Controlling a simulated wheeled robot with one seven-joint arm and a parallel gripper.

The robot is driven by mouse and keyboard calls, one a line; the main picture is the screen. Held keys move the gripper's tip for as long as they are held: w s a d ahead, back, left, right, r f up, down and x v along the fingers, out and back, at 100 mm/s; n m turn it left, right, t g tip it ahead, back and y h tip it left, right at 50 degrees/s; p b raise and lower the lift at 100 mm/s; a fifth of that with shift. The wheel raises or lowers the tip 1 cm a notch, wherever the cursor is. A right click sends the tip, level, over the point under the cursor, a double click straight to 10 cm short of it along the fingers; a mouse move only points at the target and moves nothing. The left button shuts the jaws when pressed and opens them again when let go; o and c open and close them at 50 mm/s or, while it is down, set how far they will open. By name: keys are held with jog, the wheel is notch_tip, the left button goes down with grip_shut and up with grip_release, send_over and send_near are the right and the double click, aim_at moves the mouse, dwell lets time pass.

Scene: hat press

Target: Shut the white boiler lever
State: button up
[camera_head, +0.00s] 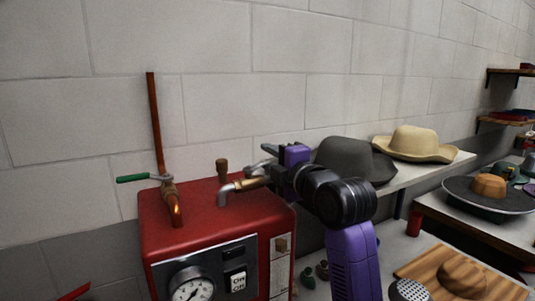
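The red boiler (198,213) stands at the lower left, with a gauge and a switch panel on its front. A short pipe with a bent metal spout (226,193) and brass fitting rises from its top right. No clearly white lever shows. A small pale grey piece (269,149) shows by the fitting, and I cannot tell whether it is the lever or a fingertip. My gripper (270,168), purple and black, is at the right end of this fitting. Its fingers are small and partly hidden, so their opening and any contact are unclear.
A green-handled lever (133,178) sits on the copper pipe (156,125) at the boiler's left. A brown knob (222,168) stands behind the spout. A grey hat (345,160) and a cream hat (413,144) rest on a shelf behind my arm.

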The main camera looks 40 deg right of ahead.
jog(key=shift+w+d, duration=0.1)
jog(key=shift+w, duration=0.4)
jog(key=shift+c, duration=0.2)
grip_shut()
jog(key=shift+f, duration=0.1)
dwell(0.9)
